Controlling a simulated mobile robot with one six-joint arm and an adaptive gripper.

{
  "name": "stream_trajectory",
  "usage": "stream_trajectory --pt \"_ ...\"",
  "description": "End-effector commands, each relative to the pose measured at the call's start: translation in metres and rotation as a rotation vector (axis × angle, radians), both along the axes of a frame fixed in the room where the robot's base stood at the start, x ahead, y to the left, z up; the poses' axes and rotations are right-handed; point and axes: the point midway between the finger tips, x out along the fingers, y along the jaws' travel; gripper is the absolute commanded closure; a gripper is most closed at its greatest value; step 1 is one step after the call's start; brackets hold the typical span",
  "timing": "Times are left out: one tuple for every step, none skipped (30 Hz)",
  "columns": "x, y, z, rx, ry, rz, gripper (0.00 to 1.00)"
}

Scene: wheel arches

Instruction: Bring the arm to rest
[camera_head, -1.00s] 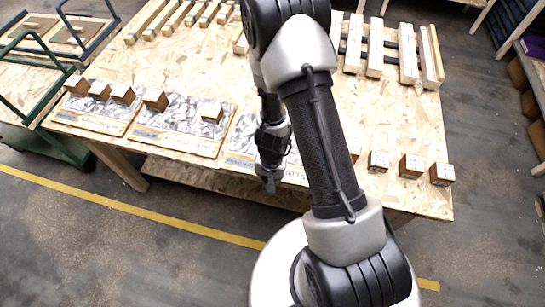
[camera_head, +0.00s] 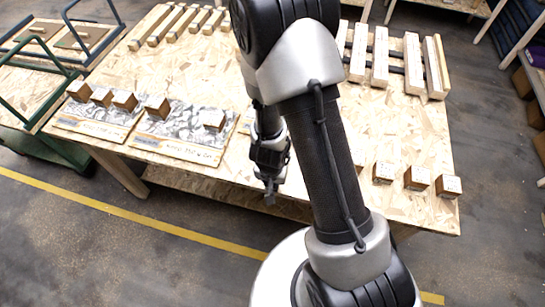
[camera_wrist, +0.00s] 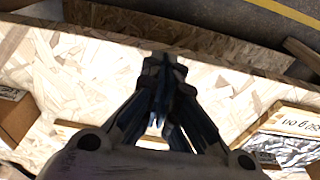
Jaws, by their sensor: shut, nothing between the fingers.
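My gripper (camera_head: 270,190) hangs pointing down near the front edge of the chipboard table (camera_head: 400,130) in the head view. In the wrist view my gripper (camera_wrist: 168,75) has its fingers together and is empty. The table edge and the floor lie beyond the fingertips there. My own arm covers the middle of the table in the head view.
Wooden blocks (camera_head: 101,97) stand on and beside grey printed boards (camera_head: 180,132) at the left. Several more blocks (camera_head: 416,177) stand at the right front. Wooden slats (camera_head: 380,58) lie at the back. A green-framed cart (camera_head: 30,95) stands at the left.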

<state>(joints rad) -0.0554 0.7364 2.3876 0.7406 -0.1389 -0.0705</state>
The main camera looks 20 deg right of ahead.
Motion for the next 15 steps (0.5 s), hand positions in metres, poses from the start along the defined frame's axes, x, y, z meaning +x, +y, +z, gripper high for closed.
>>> stream_trajectory --pt "0.000 0.000 0.000 0.000 0.001 0.001 1.00" --pt "0.000 0.000 0.000 0.000 0.001 0.001 1.00" --pt "-0.001 0.000 0.000 0.000 0.001 0.001 1.00" --pt "-0.001 0.000 0.000 0.000 0.001 0.001 1.00" --pt "-0.001 0.000 0.000 0.000 0.002 0.001 1.00" --pt "-0.001 0.000 0.000 0.000 0.002 0.001 1.00" --pt "0.000 0.000 0.000 0.000 0.001 0.002 1.00" --pt "0.000 0.001 0.001 0.003 -0.001 0.003 1.00" --pt "0.002 0.002 0.005 0.007 -0.005 0.007 1.00" --pt "0.004 0.004 0.009 0.014 -0.011 0.013 1.00" --pt "0.007 0.006 0.015 0.023 -0.019 0.021 1.00" --pt "0.012 0.009 0.026 0.037 -0.032 0.034 1.00" --pt "0.015 0.013 0.036 0.049 -0.042 0.047 1.00" --pt "0.019 0.017 0.047 0.063 -0.055 0.063 1.00" --pt "0.023 0.022 0.064 0.083 -0.072 0.089 1.00"
